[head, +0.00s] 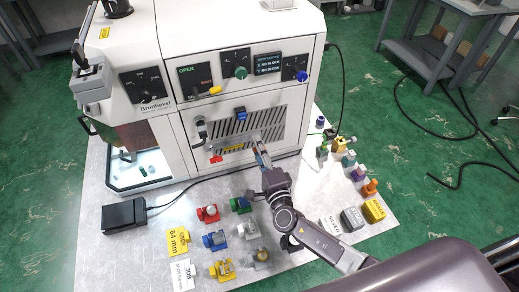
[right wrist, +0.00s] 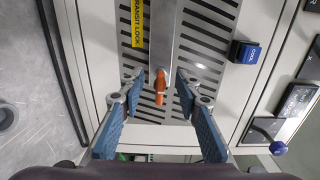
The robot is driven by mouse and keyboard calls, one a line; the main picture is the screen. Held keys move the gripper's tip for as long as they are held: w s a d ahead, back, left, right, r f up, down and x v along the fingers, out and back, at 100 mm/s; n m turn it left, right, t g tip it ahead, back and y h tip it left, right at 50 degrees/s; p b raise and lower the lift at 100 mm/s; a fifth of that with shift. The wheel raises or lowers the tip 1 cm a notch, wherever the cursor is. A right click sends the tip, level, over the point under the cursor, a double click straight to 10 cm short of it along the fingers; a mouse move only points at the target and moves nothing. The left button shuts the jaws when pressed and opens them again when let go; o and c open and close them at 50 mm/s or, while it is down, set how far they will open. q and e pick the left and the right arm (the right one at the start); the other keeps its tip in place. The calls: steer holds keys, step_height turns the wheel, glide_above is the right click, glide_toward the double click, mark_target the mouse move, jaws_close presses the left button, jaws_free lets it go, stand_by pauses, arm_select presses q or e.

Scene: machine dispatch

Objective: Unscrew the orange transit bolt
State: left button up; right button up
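The orange transit bolt (right wrist: 158,88) sits at the end of a grey metal bar (right wrist: 160,40) on the slotted panel of the white machine, beside the yellow TRANSIT LOCK label (right wrist: 137,22). My right gripper (right wrist: 160,103) is open, with its blue-padded fingers on both sides of the bolt in the right wrist view. Gaps show between the fingers and the bolt, and I see no contact. In the head view my right gripper (head: 261,156) is at the lower front of the machine (head: 180,105) and hides the bolt. My left gripper is not in view.
A blue COOL button (right wrist: 245,53) and knobs are on the machine front. A red part (head: 216,159) sits low on the panel. Several coloured fittings and label blocks stand on the grey plate (head: 120,260) around my arm. A black pedal (head: 124,215) lies at left.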

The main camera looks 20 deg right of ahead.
steer(key=shift+s, duration=0.1)
steer(key=s+p, duration=0.1)
steer(key=s, duration=0.2)
steer(key=shift+s, duration=0.4)
stand_by(0.4)
